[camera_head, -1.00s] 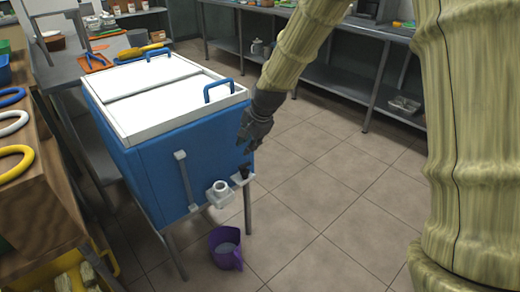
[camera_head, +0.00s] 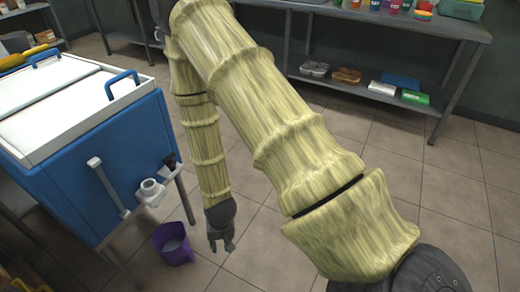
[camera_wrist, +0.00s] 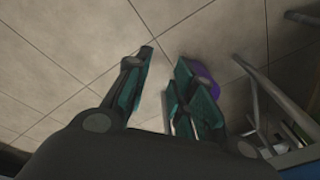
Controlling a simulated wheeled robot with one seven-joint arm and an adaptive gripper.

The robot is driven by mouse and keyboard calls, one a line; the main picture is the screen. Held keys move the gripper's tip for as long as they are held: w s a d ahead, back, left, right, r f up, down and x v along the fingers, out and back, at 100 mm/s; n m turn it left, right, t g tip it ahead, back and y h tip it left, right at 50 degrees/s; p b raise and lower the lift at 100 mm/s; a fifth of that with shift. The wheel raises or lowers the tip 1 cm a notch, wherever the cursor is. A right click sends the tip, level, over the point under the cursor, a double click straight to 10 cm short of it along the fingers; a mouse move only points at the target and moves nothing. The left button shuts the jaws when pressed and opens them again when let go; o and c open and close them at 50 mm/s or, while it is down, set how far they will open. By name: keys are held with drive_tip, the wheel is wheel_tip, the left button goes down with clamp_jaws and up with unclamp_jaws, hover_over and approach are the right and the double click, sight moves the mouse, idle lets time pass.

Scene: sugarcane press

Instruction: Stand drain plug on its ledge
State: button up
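A small dark piece, which looks like the drain plug (camera_head: 169,159), sits on a small pale ledge (camera_head: 174,169) at the right end of the blue chest's front. It appears upright, but it is too small to be sure. The white drain spout (camera_head: 150,188) sticks out just left of it. My gripper (camera_head: 222,247) hangs below and to the right of the ledge, apart from it, pointing down. In the wrist view its fingers (camera_wrist: 162,75) are apart with only floor between them. The plug is not seen in the wrist view.
The blue chest (camera_head: 85,170) with a white lid stands on metal legs at left. A purple jug (camera_head: 173,244) is on the floor below the spout, close to my gripper; part of it shows in the wrist view (camera_wrist: 205,75). Tiled floor is clear to the right. Shelves line the back.

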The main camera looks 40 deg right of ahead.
drive_tip(key=s+f+n+g, duration=0.1)
drive_tip(key=s+f, duration=0.3)
drive_tip(key=s, duration=0.6)
drive_tip(key=s+f+n, duration=0.3)
drive_tip(key=s+n, duration=0.1)
drive_tip(key=s, duration=0.6)
drive_tip(key=shift+s+f+g, duration=0.2)
drive_tip(key=shift+f+g, duration=0.15)
drive_tip(key=shift+g, duration=0.05)
drive_tip(key=shift+a, duration=0.1)
